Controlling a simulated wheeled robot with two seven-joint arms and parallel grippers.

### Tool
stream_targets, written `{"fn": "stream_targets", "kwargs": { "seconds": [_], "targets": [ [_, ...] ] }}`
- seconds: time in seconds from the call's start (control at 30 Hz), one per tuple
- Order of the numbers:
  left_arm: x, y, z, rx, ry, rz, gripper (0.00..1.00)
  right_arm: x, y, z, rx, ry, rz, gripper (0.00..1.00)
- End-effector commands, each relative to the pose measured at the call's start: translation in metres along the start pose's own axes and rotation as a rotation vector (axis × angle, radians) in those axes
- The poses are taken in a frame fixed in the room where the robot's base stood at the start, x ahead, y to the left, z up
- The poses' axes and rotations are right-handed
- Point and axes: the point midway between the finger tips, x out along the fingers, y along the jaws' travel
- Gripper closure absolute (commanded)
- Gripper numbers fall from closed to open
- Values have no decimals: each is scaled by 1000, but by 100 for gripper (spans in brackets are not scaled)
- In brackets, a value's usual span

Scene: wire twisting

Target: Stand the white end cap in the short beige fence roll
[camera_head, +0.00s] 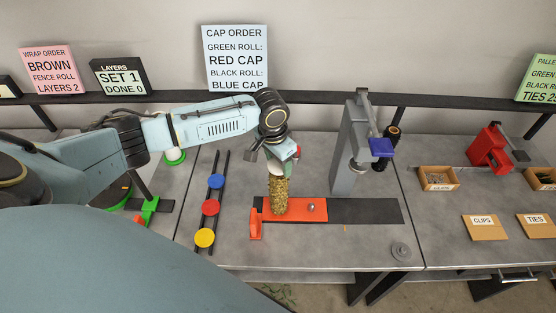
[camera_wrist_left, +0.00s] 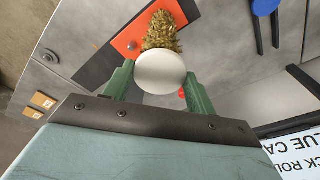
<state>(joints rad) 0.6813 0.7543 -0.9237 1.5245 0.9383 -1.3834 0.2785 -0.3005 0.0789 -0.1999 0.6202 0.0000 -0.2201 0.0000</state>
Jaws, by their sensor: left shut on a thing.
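A white round end cap (camera_wrist_left: 160,72) sits between the two green fingers of my left gripper (camera_wrist_left: 160,88) in the left wrist view, and the gripper is shut on it. In the head view my left gripper (camera_head: 281,165) is just above the top of the short beige fence roll (camera_head: 279,198). The roll stands upright on an orange plate (camera_head: 300,208). In the wrist view the roll (camera_wrist_left: 160,33) shows beyond the cap, which covers its near end. Whether the cap touches the roll is hard to tell. My right gripper is not in view.
Blue (camera_head: 216,181), red (camera_head: 210,207) and yellow (camera_head: 204,237) caps lie along dark rails to the left. A grey press-like stand (camera_head: 350,150) rises behind right of the roll. A dark strip (camera_head: 365,210) extends right of the orange plate.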

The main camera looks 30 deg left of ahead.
Motion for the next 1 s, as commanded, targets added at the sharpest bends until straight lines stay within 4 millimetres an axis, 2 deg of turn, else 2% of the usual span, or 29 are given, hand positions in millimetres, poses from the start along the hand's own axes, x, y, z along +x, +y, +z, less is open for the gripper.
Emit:
{"fn": "stream_targets", "kwargs": {
  "seconds": [0.83, 0.87, 1.0],
  "targets": [
    [22, 0, 3, 0, 0, 0, 66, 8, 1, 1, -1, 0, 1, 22],
    [21, 0, 2, 0, 0, 0, 40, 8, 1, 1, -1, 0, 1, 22],
    [21, 0, 2, 0, 0, 0, 22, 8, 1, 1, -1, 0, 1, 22]
  ]
}}
